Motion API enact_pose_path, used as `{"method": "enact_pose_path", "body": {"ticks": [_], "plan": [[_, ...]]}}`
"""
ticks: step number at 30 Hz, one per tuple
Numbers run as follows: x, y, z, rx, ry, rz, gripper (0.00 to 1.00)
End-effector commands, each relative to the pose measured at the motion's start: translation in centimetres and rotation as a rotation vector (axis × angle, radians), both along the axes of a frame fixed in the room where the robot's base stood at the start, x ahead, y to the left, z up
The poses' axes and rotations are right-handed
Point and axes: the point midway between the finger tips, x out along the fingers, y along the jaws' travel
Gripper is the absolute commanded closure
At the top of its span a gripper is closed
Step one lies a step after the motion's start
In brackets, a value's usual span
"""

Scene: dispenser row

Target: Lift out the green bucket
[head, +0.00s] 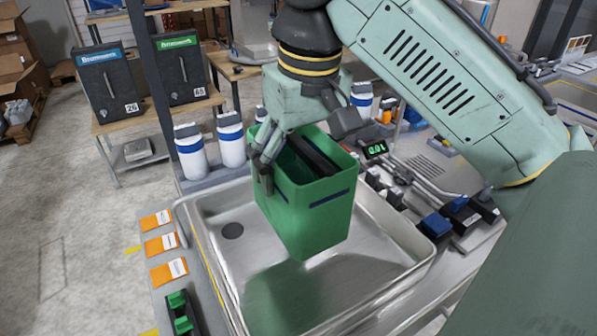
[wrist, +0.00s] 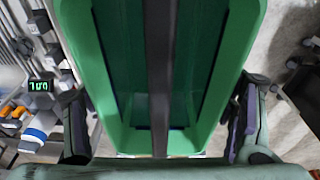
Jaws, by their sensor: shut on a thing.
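The green bucket (head: 312,205) hangs roughly upright above the metal sink basin (head: 395,266) in the head view, with a blurred green reflection on the basin floor below it. My gripper (head: 265,165) is shut on the bucket at its upper part, with fingers at its side. In the wrist view, the bucket (wrist: 108,75) fills the middle. A dark bar runs down across its opening, and my gripper's fingers (wrist: 160,125) stand to either side of it. The bucket's far side is hidden in the head view.
White bottles with blue bands (head: 231,140) stand behind the basin. A green digital display (head: 375,149) and several black fittings line the right side. Orange cards (head: 161,245) and a small green-and-black item (head: 181,312) lie on the left ledge. Open floor extends to the left.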

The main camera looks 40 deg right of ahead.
Motion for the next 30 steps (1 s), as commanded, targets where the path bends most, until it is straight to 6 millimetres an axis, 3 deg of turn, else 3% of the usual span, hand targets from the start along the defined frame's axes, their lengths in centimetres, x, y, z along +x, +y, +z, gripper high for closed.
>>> {"method": "enact_pose_path", "body": {"ticks": [30], "plan": [[0.0, 0.0, 2.6, -0.002, -0.004, 0.000, 0.85]]}}
